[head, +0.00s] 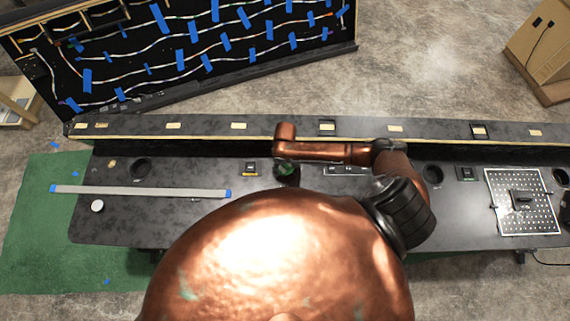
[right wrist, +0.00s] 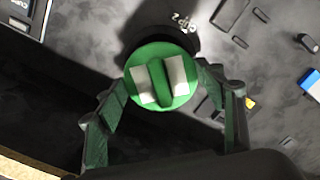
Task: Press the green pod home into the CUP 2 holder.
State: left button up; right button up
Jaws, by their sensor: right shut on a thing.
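The green pod (right wrist: 163,103) is a round green cap with a raised bar and two pale patches, seen from above in the right wrist view. My right gripper (right wrist: 165,77) is shut on it, one green finger on each side. The dark round opening of the CUP 2 holder (right wrist: 150,36) shows just beyond and partly under the pod, beside the "CUP 2" lettering. I cannot tell how deep the pod sits in it. In the head view my right gripper (head: 287,170) is a dark shape over the console, hiding most of the holder. My left gripper is not in view.
The long dark console (head: 120,215) carries a grey bar with blue ends (head: 140,191), a white disc (head: 97,206), other round holders (head: 141,168) and a perforated plate (head: 523,215). A raised ledge (head: 200,127) runs along its back. My copper body covers the lower middle.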

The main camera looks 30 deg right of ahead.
jog(key=shift+f+b, duration=1.15)
jog(key=shift+f, duration=1.65)
dwell(0.5)
jog(key=o, duration=1.1)
jog(key=shift+o, duration=0.2)
jog(key=shift+r, duration=0.1)
notch_tip(320, 180, up, 12)
jog(key=shift+f, duration=0.1)
